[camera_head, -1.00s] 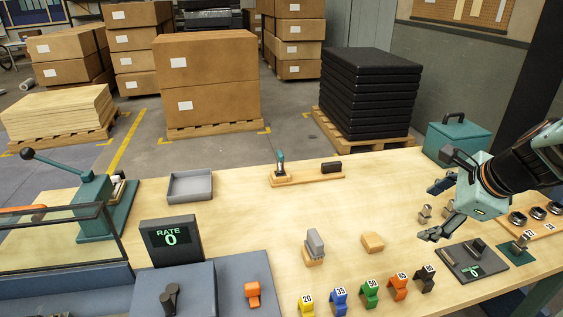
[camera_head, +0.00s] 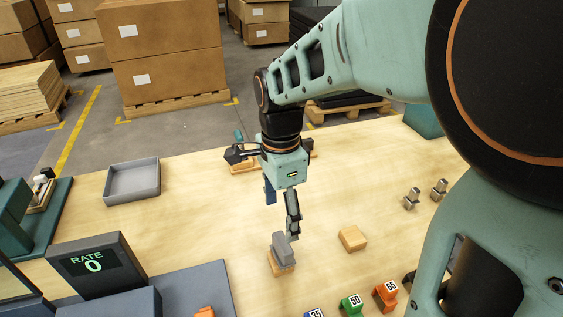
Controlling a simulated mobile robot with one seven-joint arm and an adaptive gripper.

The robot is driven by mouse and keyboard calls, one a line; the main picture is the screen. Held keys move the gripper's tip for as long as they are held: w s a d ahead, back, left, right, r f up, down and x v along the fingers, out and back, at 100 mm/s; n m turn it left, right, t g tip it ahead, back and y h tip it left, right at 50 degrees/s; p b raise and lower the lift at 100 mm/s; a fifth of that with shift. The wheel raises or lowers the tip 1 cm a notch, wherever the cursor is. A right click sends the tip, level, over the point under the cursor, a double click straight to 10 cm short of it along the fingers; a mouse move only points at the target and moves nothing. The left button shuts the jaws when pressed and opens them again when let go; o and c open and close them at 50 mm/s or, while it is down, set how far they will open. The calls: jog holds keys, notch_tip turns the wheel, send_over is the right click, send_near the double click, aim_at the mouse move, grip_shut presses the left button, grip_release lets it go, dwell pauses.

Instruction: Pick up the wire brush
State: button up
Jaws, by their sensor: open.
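A grey upright block on a small wooden base (camera_head: 283,247) stands on the workbench near the middle; it may be the wire brush, but its bristles cannot be made out. My gripper (camera_head: 282,218) is open and points down just above and behind it. One fingertip overlaps the top of the grey part in the picture, and I cannot tell whether they touch. Nothing shows between the fingers.
A small wooden block (camera_head: 352,238) lies to the right. A grey tray (camera_head: 133,182) sits at the back left, and the rate display (camera_head: 92,263) at the front left. Numbered coloured pieces, including a green one (camera_head: 351,304), line the front. Two metal pieces (camera_head: 411,198) stand right.

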aim_at(283, 242)
jog(key=f, duration=0.5)
jog(key=shift+s, duration=0.2)
jog(key=f, duration=0.4)
jog(key=shift+s+d+f, duration=0.2)
jog(key=shift+s+f, duration=0.1)
jog(key=shift+f, duration=0.4)
jog(key=c, duration=1.3)
